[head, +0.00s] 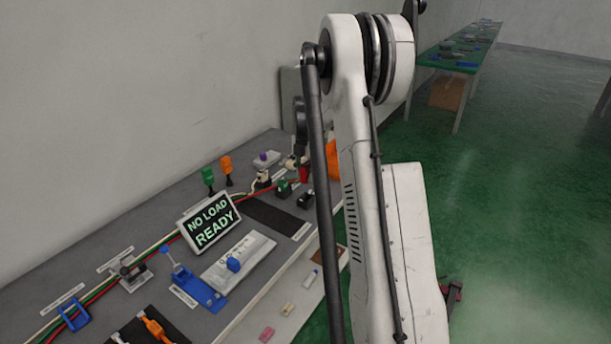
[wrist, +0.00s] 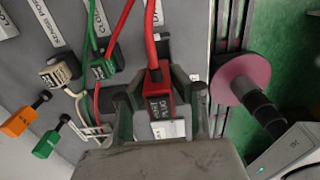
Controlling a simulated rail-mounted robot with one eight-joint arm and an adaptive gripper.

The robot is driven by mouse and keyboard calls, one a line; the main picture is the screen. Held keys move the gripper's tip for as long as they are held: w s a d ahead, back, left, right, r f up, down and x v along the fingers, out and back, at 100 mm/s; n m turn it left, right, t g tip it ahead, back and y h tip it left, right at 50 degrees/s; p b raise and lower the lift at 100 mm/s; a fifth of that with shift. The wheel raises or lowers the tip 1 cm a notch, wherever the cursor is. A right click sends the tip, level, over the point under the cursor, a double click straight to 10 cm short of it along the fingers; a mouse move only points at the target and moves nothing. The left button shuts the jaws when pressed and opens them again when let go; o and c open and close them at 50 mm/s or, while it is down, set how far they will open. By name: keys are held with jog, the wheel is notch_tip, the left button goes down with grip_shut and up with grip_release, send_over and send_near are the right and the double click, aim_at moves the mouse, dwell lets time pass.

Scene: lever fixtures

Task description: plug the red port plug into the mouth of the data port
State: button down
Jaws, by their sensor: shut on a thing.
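The red port plug (wrist: 158,90) is between the fingers of my gripper (wrist: 158,98) in the wrist view, with a red cable running up from it. The fingers are shut on its sides. A dark label and a white label show at its lower end. In the head view the red plug (head: 303,174) shows beside my arm, close above a black port block (head: 306,198). My gripper is mostly hidden behind my arm there. The port's mouth is hidden, so I cannot tell whether the plug touches or enters it.
A green plug (wrist: 103,68) and a cream plug (wrist: 56,74) sit to the left. Orange (wrist: 20,122) and green (wrist: 47,142) handled pieces stand further left. A pink disc with a dark handle (wrist: 245,80) is at the right. The display (head: 210,222) reads "NO LOAD READY".

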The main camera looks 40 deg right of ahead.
aim_at(306, 165)
jog(key=shift+f, duration=0.1)
jog(key=shift+f+b, duration=2.1)
jog(key=shift+f, duration=0.75)
jog(key=shift+b, duration=0.5)
jog(key=shift+f+b, duration=0.65)
jog(key=shift+f, duration=0.2)
jog(key=c, duration=1.4)
grip_release()
jog(key=shift+c, duration=0.2)
jog(key=shift+r, duration=0.1)
notch_tip(306, 165, up, 12)
jog(key=shift+f, duration=0.1)
